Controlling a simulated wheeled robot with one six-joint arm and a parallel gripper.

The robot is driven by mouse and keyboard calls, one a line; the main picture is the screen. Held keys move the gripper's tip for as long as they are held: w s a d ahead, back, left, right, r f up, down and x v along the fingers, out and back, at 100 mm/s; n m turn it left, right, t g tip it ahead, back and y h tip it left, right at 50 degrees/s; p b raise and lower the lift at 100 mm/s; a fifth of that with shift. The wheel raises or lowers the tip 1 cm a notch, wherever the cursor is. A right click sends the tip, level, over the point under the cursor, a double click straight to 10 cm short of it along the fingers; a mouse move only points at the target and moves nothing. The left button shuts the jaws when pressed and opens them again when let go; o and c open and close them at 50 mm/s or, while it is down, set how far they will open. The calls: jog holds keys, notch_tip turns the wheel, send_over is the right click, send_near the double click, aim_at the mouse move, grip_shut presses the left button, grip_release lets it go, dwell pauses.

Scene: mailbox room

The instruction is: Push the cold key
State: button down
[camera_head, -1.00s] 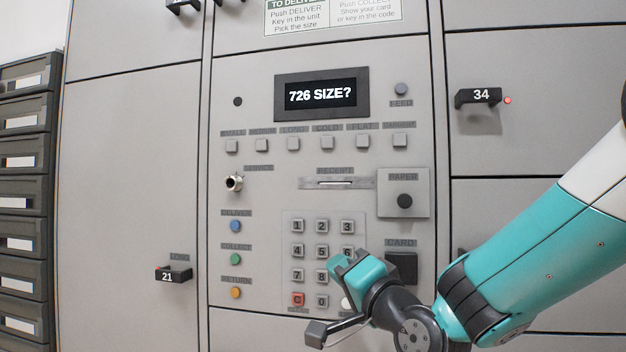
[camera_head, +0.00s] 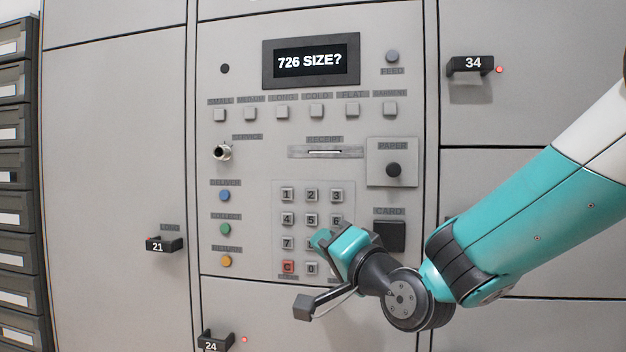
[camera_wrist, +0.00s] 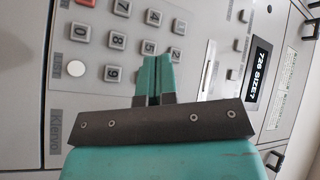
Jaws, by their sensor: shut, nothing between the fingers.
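The cold key (camera_head: 317,110) is a small grey square button under the COLD label, in the row of size keys below the display (camera_head: 311,61), which reads "726 SIZE?". My gripper (camera_head: 319,240) is shut and empty. In the head view it appears well below the cold key, in front of the lower right of the number keypad, hiding some keys. In the wrist view the shut teal fingers (camera_wrist: 154,76) show over the keypad. Several size keys show at the right there, but I cannot tell which is the cold one.
The keypad (camera_head: 287,219), card slot (camera_head: 389,236) and paper knob block (camera_head: 392,162) are near my gripper. A metal service lock (camera_head: 222,152) sticks out at the left. Locker handles 34 (camera_head: 471,66), 21 (camera_head: 163,244) and 24 (camera_head: 214,341) protrude.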

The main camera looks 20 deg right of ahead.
jog(key=s+a+f+n+g+y, duration=0.2)
jog(key=s+a+f+n+g, duration=0.55)
jog(key=s+f+g, duration=0.2)
jog(key=s+d+f+n+g+h, duration=0.1)
jog(key=s+f+n+g, duration=0.1)
jog(key=s, duration=0.6)
jog(key=s+d+f+n+g+h, duration=0.2)
jog(key=s+f+n+g, duration=0.1)
jog(key=s+n+g, duration=0.2)
jog(key=s+g, duration=0.2)
jog(key=s, duration=0.2)
jog(key=shift+h, duration=0.3)
jog(key=shift+d+g, duration=0.15)
jog(key=shift+g, duration=0.1)
